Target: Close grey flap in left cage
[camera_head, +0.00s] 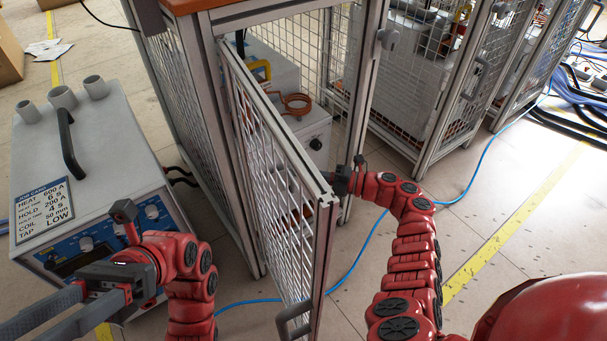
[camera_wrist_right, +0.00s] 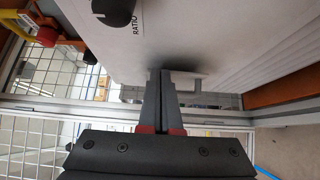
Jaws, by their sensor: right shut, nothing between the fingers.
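The left cage stands in the middle of the head view, its mesh door (camera_head: 285,190) swung open toward me. Inside is a white unit (camera_head: 312,140) with a black knob and a copper coil. In the right wrist view the unit's white panel (camera_wrist_right: 205,35) shows a black knob marked RATIO. A small grey flap-like piece (camera_wrist_right: 190,82) is at its lower edge, partly hidden by my fingers. My right gripper (camera_wrist_right: 160,75) is shut and empty, its tips at this piece; contact is unclear. My left gripper (camera_head: 30,325) is open and empty, low at the left.
A grey heater box (camera_head: 85,150) with a black handle and job card stands at the left, close to my left arm. More mesh cages (camera_head: 425,90) stand behind at the right. A blue cable (camera_head: 470,180) crosses the floor. The right floor is mostly open.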

